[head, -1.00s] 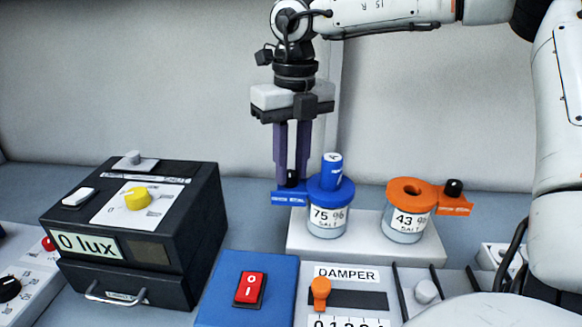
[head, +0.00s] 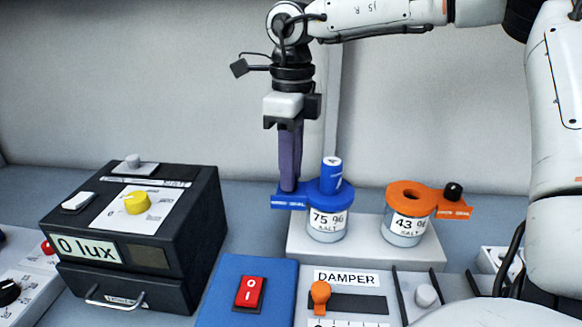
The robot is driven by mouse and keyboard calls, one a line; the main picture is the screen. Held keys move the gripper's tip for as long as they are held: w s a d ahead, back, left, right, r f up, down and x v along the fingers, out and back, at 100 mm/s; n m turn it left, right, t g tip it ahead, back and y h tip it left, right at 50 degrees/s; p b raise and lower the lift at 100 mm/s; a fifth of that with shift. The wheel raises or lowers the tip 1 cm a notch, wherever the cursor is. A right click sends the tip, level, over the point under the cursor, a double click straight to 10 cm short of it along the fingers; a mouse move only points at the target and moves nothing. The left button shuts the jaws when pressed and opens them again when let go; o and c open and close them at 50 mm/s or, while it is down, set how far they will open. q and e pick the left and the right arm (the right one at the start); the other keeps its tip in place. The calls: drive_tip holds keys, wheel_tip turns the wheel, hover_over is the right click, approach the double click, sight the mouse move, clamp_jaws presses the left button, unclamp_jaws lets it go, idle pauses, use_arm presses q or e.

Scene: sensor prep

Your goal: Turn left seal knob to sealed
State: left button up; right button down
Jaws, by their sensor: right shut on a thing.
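The blue-capped jar (head: 328,222) marked "75 % SALT" stands on a pale raised block, with a blue plug upright in its cap. A blue side tab (head: 290,202) sticks out to the left of the cap. My right gripper (head: 289,188) points straight down over this tab, its purple fingers shut on the small black seal knob there. The fingers hide the knob, so its setting cannot be read. The orange-capped jar (head: 408,228) marked "43 % SALT" stands to the right, with its own black knob (head: 453,191) on an orange tab. My left gripper is not in view.
A black box (head: 190,235) with a yellow dial and "0 lux" display stands at left. A blue panel with a red switch (head: 249,292) and a damper panel with an orange slider (head: 320,292) lie in front. A wall is behind.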

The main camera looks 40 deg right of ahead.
drive_tip(key=shift+r, duration=0.1)
idle(0.5)
drive_tip(key=c, duration=1.5)
unclamp_jaws()
wheel_tip(320, 180, up, 10)
drive_tip(key=shift+w+d+r, duration=0.1)
drive_tip(key=shift+d, duration=0.05)
